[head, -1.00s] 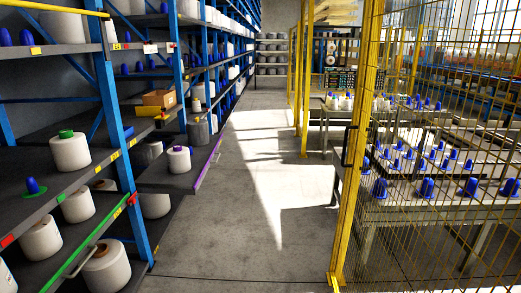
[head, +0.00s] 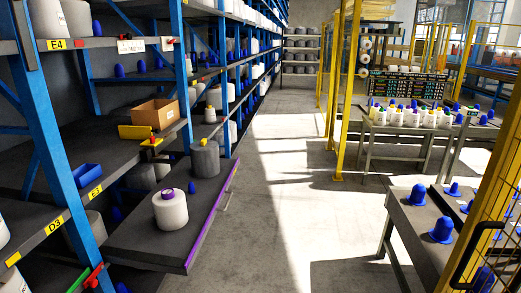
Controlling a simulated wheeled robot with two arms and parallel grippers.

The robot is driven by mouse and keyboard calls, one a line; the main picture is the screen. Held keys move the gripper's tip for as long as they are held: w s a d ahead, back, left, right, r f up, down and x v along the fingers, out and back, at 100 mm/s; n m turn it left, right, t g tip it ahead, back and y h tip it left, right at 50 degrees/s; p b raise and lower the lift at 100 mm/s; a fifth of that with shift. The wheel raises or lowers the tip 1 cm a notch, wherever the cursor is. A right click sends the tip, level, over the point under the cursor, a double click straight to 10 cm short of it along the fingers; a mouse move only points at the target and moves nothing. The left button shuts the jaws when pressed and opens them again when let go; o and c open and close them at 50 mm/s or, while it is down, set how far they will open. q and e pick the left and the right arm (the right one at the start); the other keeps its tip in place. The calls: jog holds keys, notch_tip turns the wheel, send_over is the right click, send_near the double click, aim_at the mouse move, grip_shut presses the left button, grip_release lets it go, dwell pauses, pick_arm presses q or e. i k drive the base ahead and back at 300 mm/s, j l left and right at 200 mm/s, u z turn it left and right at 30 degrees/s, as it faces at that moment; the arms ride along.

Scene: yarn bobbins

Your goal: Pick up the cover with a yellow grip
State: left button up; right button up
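A grey cylindrical cover (head: 205,161) with a small yellow grip (head: 203,142) on top stands upright towards the back of a dark pulled-out shelf (head: 150,255) with a purple front edge. A small blue cone (head: 192,187) stands in front of it. A white bobbin (head: 170,212) with a purple top stands nearer on the same shelf. Neither of my grippers shows in the head view.
Blue rack posts (head: 58,150) rise on the left. A cardboard box (head: 155,113) and a yellow bin (head: 135,132) sit on the shelf above. The grey aisle floor (head: 285,215) is clear. Tables with blue cones (head: 441,229) and a yellow-framed fence stand right.

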aim_at(204, 153)
jog(key=i+u, duration=0.1)
jog(key=i, duration=0.4)
jog(key=i+l+u, duration=0.1)
jog(key=i, duration=0.4)
jog(key=i+l+u, duration=0.1)
jog(key=i, duration=0.4)
jog(key=i+l+u, duration=0.1)
jog(key=i, duration=0.35)
jog(key=l, duration=0.1)
